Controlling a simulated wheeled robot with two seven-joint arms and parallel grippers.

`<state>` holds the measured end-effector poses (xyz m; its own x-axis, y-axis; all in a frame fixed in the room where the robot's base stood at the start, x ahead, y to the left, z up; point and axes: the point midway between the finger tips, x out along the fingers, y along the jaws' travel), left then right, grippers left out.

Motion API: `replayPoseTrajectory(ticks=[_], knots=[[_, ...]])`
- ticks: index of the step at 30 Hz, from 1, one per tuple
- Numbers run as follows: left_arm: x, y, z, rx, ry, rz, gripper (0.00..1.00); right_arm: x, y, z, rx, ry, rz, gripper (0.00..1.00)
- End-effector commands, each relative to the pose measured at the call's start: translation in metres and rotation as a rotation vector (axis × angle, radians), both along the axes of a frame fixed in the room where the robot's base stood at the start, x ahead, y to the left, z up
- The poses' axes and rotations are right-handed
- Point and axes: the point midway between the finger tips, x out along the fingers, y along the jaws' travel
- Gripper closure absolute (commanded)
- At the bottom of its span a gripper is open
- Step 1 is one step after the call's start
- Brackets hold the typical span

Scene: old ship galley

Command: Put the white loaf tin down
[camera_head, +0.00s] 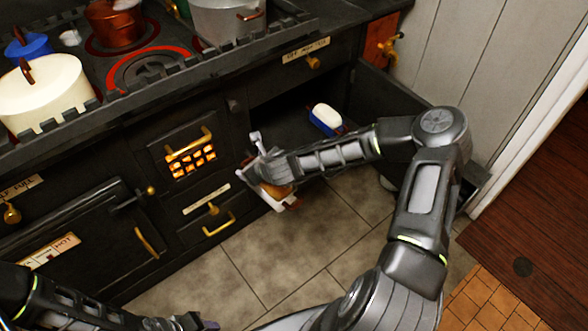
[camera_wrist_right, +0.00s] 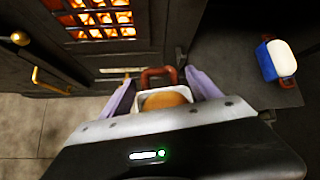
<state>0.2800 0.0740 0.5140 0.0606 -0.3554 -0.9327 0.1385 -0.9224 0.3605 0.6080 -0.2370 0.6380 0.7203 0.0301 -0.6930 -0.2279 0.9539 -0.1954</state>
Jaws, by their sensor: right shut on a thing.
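The white loaf tin (camera_head: 291,204) has a brown loaf in it and is in front of the stove, by the open oven. It also shows in the right wrist view (camera_wrist_right: 141,101), with a red-brown handle at its far end. My right gripper (camera_wrist_right: 161,92) is shut on the tin, its two pale purple fingers on either side. In the head view my right gripper (camera_head: 266,167) and arm hide part of the tin.
A blue dish with a white top (camera_head: 326,117) sits in the open oven compartment (camera_head: 290,122), also seen in the right wrist view (camera_wrist_right: 271,62). The oven door (camera_head: 385,97) stands open at right. A lit grate (camera_head: 192,161) is left of the tin. The tiled floor (camera_head: 245,265) is clear.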

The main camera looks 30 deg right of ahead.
Motion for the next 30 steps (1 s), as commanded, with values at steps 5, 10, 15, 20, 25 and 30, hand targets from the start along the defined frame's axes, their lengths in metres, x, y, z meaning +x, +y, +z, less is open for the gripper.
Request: replayPoseTrajectory(ticks=[5,10,15,20,25,30], knots=[[0.0,0.0,0.0,0.0,0.0,0.0,0.66,-0.018,0.093,0.079,-0.01,-0.012,0.021,1.0],[0.0,0.0,0.0,0.0,0.0,0.0,0.66,-0.053,0.144,0.131,-0.006,-0.011,-0.01,1.0],[0.0,0.0,0.0,0.0,0.0,0.0,0.66,-0.076,0.163,0.155,-0.002,-0.005,-0.038,1.0],[0.0,0.0,0.0,0.0,0.0,0.0,0.66,-0.08,0.166,0.159,0.001,-0.001,-0.045,1.0],[0.0,0.0,0.0,0.0,0.0,0.0,0.66,-0.08,0.166,0.159,0.001,0.0,-0.044,1.0],[0.0,0.0,0.0,0.0,0.0,0.0,0.66,-0.08,0.166,0.159,0.001,-0.001,-0.044,1.0]])
